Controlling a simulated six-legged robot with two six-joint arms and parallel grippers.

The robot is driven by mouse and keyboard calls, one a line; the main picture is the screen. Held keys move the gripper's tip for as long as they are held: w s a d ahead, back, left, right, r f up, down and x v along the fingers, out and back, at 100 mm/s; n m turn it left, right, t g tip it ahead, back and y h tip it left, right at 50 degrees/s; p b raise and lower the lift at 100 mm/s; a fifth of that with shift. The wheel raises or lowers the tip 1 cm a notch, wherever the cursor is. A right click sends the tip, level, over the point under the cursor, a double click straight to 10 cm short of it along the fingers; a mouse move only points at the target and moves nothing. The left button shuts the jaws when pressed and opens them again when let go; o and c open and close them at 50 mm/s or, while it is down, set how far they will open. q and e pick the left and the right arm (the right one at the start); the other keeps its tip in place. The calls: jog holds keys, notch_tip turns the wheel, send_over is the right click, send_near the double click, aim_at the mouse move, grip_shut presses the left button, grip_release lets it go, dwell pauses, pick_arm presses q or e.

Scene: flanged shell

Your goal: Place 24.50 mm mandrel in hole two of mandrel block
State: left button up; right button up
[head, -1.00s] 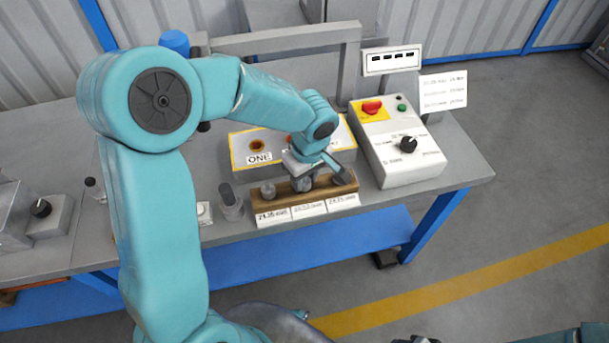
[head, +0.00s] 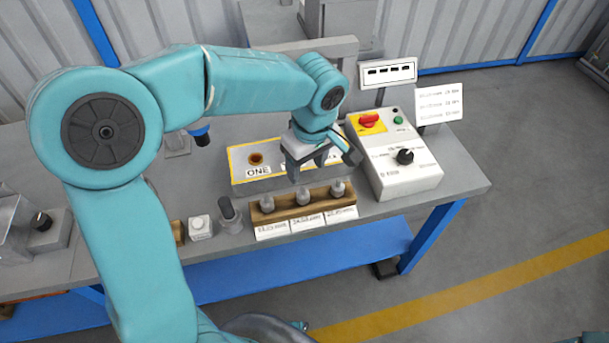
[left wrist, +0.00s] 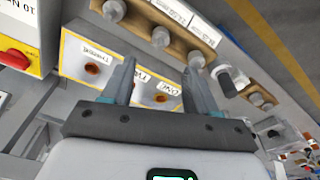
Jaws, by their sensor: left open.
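The mandrel block (head: 243,175) is a grey box with a yellow-edged top. The left wrist view shows the block (left wrist: 75,47) with labelled holes. Three grey mandrels, left (head: 267,203), middle (head: 303,196) and right (head: 338,188), stand upright in a wooden rack (head: 285,212) in front of it. My left gripper (head: 322,168) is open and empty above the block and rack, fingers apart. My right gripper is out of view.
A control box (head: 400,165) with a red knob stands right of the block. A dark-topped cylinder (head: 229,212) and a small white-grey box (head: 200,228) stand left of the rack. Sign plates rise behind the control box. The bench's right front is clear.

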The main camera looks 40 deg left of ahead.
pick_arm(q)
jog(key=s+d+f+m+h, duration=0.2)
jog(key=d+f+m, duration=0.25)
jog(key=f, duration=0.55)
jog(key=s+d+f+m+h, duration=0.25)
jog(key=d+f, duration=0.35)
jog(key=f, duration=0.5)
jog(key=s+d+f+m, duration=0.3)
jog(key=s+f+m, duration=0.2)
jog(key=s+f, duration=0.5)
jog(key=shift+h, duration=0.45)
jog(key=shift+r, duration=0.15)
jog(key=shift+r+p, duration=0.5)
jog(key=shift+p, duration=0.1)
